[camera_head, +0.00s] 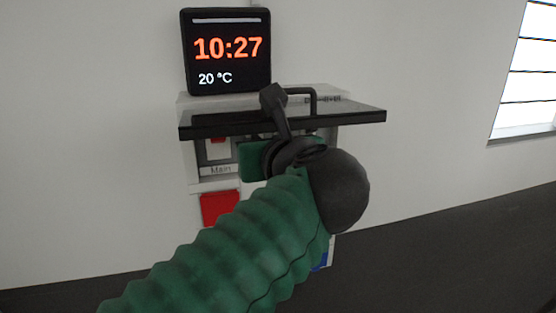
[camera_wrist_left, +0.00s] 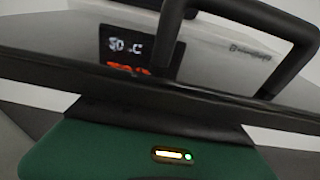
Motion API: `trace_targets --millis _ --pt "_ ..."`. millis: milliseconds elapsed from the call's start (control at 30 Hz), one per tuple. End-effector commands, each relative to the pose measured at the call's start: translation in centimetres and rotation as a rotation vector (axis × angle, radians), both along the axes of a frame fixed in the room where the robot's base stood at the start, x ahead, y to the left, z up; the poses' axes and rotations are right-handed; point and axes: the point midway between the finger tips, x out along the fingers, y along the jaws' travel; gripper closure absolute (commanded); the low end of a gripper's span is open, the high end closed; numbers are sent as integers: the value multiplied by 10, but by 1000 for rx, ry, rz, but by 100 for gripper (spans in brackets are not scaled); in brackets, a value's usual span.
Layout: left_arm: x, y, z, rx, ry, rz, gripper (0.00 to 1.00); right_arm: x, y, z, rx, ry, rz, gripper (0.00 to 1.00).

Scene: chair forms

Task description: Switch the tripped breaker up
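The breaker box (camera_head: 187,165) is on the white wall, in the middle of the head view. Its dark-edged lid (camera_head: 350,116) is raised and sticks out, with a black handle (camera_head: 314,98) on top. Under the lid, a red switch (camera_head: 217,143) shows above a "Main" label (camera_head: 220,170). My left gripper (camera_head: 276,104) is in front of the box at the lid's edge and covers the other breakers, so the tripped one cannot be made out. The lid's handle (camera_wrist_left: 168,40) is close in the left wrist view. The left finger opening is unclear. My right gripper is out of view.
A black clock display (camera_head: 228,75) stands directly above the box. A red panel (camera_head: 220,208) is below it, partly behind my green left arm. A window (camera_head: 526,75) is at the far right. The wall between box and window is clear.

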Motion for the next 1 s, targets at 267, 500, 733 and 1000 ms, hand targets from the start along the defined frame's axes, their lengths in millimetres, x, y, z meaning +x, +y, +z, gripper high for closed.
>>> trace_targets --millis 267,500,733,1000 --pt "-75 -27 11 -3 -3 -5 64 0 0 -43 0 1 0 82" --pt "-121 -42 27 -1 0 -4 64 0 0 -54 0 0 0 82" --pt "-131 -44 31 1 0 1 64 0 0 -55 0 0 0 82" --pt "-128 -39 27 66 -4 15 64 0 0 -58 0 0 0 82"
